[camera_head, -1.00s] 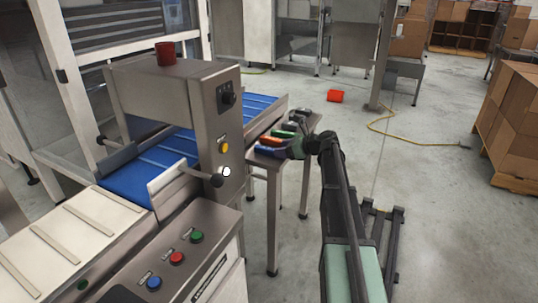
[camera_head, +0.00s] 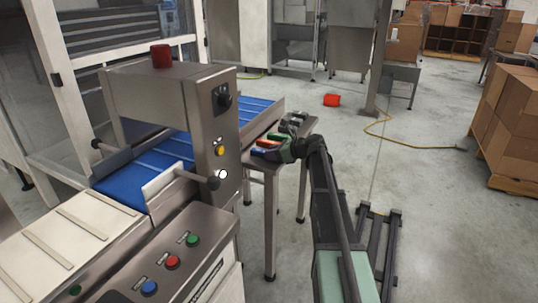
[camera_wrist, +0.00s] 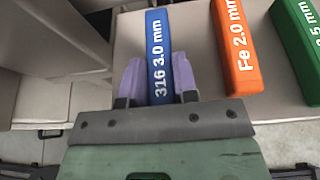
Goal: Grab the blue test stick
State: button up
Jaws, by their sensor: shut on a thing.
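The blue test stick (camera_wrist: 158,55), marked "316 3.0 mm", lies on a small metal table (camera_head: 270,162) beside the conveyor. In the wrist view my gripper (camera_wrist: 158,82) has its two purple fingers on either side of the stick, shut on its near end. In the head view the blue stick (camera_head: 262,153) shows as a small patch at the table's near edge, with my gripper (camera_head: 276,153) over it and hiding part of it. An orange stick (camera_wrist: 236,50), marked "Fe 2.0 mm", and a green stick (camera_wrist: 299,45) lie to its right.
The conveyor with blue belt (camera_head: 150,175) and its metal detector housing (camera_head: 205,115) stand left of the table. A control panel (camera_head: 180,262) has several coloured buttons. A red object (camera_head: 332,100) lies on the floor behind. Boxes (camera_head: 510,125) stand at the right.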

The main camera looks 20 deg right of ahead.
notch_tip(320, 180, up, 20)
jog(key=p, duration=2)
